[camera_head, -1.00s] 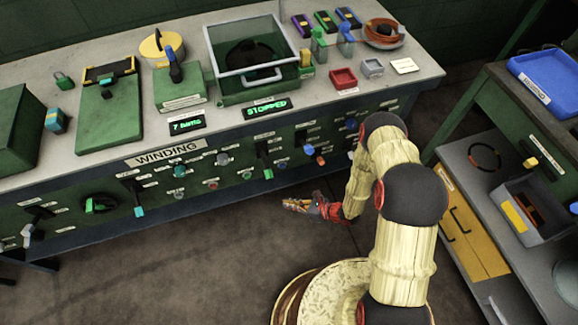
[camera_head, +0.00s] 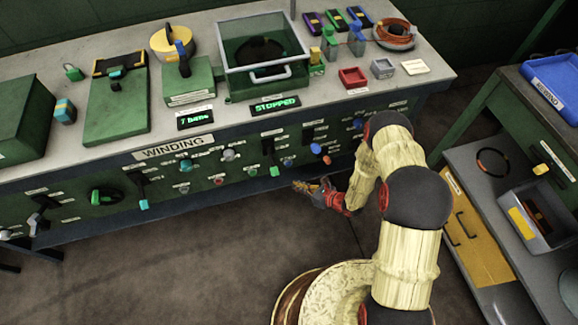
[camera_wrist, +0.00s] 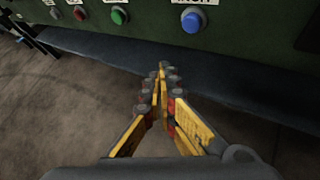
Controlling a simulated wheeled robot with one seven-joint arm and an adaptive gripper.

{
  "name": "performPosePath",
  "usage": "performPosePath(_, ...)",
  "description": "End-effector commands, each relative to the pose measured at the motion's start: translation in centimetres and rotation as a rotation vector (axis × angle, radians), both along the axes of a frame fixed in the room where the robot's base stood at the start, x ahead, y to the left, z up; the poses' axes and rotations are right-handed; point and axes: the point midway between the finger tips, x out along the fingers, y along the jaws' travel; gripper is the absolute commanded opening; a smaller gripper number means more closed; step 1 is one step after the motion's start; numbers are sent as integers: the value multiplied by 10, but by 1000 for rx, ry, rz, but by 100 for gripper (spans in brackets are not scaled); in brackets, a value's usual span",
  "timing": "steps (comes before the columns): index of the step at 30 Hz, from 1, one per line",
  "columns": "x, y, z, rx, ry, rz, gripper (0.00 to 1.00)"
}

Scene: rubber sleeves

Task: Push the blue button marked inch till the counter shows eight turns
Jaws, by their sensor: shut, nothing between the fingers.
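The blue button (camera_head: 288,162) is on the front panel of the winding bench. In the wrist view the round blue button (camera_wrist: 193,20) stands near the top edge, right of a green and a red button; its label is partly cut off. The counter (camera_head: 196,118) shows green text that reads as 7 turns. My gripper (camera_head: 297,185) is shut and empty, in front of the panel and slightly below the blue button. In the wrist view its yellow fingers (camera_wrist: 162,72) meet at the tips, below and left of the button, with a visible gap.
A second display (camera_head: 275,106) reads STOPPED. A green button (camera_wrist: 119,16) and a red button (camera_wrist: 80,13) sit further left. A shelf unit (camera_head: 470,235) stands right of my arm.

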Motion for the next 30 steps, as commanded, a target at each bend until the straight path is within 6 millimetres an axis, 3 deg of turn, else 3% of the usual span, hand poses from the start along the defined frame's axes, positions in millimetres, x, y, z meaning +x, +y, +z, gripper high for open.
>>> performPosePath(6, 29, 9, -1, -1, -3, 3, 0)
performPosePath(15, 55, 16, -1, -2, -2, 1, 0)
performPosePath(30, 60, 17, 0, -1, -1, 0, 0)
